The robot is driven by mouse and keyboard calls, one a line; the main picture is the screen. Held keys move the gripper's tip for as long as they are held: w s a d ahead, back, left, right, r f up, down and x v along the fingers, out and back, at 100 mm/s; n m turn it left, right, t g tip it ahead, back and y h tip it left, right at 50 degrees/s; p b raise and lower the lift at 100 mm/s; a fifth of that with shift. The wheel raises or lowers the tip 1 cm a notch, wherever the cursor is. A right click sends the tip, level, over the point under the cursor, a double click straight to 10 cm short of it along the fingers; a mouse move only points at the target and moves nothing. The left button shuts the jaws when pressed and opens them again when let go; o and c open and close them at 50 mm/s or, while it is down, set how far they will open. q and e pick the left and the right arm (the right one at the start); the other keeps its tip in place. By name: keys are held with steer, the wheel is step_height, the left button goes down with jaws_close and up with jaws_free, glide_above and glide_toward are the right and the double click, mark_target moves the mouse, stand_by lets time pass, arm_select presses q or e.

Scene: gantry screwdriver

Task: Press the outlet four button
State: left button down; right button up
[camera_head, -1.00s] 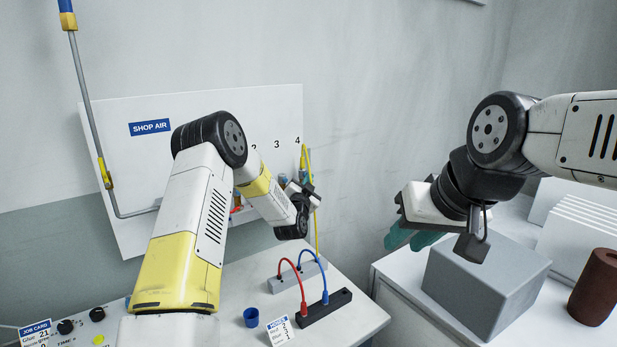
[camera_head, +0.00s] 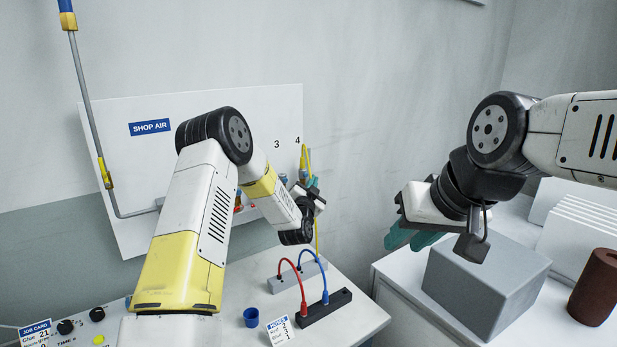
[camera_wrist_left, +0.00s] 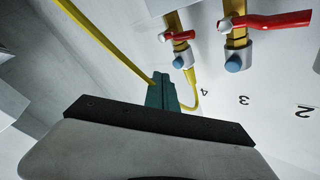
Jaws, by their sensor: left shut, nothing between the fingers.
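The white shop air panel (camera_head: 225,115) stands on the wall, with the number 4 (camera_head: 297,140) at its right side. In the left wrist view a brass fitting with a red handle and a blue button (camera_wrist_left: 178,62) appears to be outlet four, near the upside-down 4. The neighbouring fitting has its own blue button (camera_wrist_left: 233,64) near the 3. My left gripper (camera_head: 313,183) is shut and empty in front of the panel's right end. Its teal fingertips (camera_wrist_left: 163,78) look close to the outlet four button; contact cannot be told. My right gripper (camera_head: 410,238) hangs away at the right.
A yellow hose (camera_wrist_left: 105,45) runs beside my left fingers. On the bench are a black block (camera_head: 328,308) with red and blue leads, and a blue cup (camera_head: 251,317). A grey box (camera_head: 490,280) and a brown cylinder (camera_head: 597,287) stand on the right table.

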arm_select(q)
steer(key=shift+s+d, duration=0.6)
steer(key=shift+s, duration=0.25)
steer(key=shift+s+d, duration=0.6)
steer(key=shift+s, duration=0.25)
steer(key=shift+r, duration=0.1)
steer(key=s+a+r+n+g, duration=0.3)
steer(key=s+a+r+g, duration=0.3)
steer(key=s+r, duration=0.65)
steer(key=s+a+n+g, duration=0.2)
steer(key=s+a, duration=0.1)
steer(key=s, duration=0.8)
steer(key=s+a+n+g, duration=0.1)
steer(key=s+a+g, duration=0.1)
steer(key=s, duration=0.8)
steer(key=s+a+n+g, duration=0.2)
steer(key=s+a+g, duration=0.1)
steer(key=s, duration=0.8)
steer(key=shift+s+a+f+n+y, duration=0.3)
steer(key=shift+f+y, duration=0.1)
